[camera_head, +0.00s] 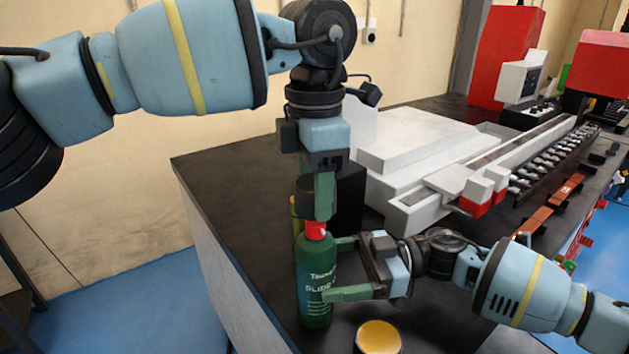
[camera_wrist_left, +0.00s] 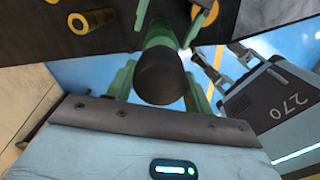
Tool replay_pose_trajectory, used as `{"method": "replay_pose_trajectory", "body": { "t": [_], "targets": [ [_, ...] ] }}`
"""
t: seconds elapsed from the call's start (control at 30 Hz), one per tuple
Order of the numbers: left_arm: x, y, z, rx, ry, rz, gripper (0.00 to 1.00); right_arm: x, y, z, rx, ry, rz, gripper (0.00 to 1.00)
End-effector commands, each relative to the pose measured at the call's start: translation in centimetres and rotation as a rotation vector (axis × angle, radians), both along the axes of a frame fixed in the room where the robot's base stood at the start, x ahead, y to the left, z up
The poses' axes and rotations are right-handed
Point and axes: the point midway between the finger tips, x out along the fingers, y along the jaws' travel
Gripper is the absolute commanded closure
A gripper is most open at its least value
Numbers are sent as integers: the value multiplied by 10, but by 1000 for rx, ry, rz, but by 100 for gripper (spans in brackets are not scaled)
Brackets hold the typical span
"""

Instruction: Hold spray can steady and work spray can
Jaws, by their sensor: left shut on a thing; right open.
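The green spray can (camera_head: 315,280) stands upright near the front edge of the black bench, with a red top (camera_head: 315,230). My left gripper (camera_head: 324,196) is directly above the can, pointing down. It is shut on a dark cap-like cylinder, which shows between its green fingers in the left wrist view (camera_wrist_left: 161,80). In the head view the fingers partly hide this cylinder. My right gripper (camera_head: 346,268) comes from the right, open, with its fingers at the can's side, one high and one low. Whether they touch the can is unclear.
The black bench (camera_head: 225,180) carries a yellow-topped round container (camera_head: 378,338) in front of the right gripper. A yellowish object (camera_head: 297,213) stands partly hidden behind the can. A pale machine (camera_head: 425,150) and copper-coloured bars (camera_head: 534,222) lie to the right.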

Motion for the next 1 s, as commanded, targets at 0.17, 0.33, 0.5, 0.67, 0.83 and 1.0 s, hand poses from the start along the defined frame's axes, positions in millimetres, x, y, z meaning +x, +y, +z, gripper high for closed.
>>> {"method": "replay_pose_trajectory", "body": {
  "t": [0.17,0.33,0.5,0.67,0.83,1.0],
  "targets": [
    [5,0,-21,0,26,0,75,7,-38,-5,-1,5,-4,17],
    [7,0,-33,0,41,0,75,11,-66,-4,-1,5,-2,17],
    [8,0,-40,0,49,0,75,13,-82,-3,-1,4,0,17],
    [9,0,-41,0,51,0,75,14,-87,-1,0,3,0,17],
    [8,0,-38,0,49,0,75,13,-87,1,0,0,0,17],
    [9,-1,-21,-1,45,1,75,13,-86,16,0,-18,0,17]
  ]
}}
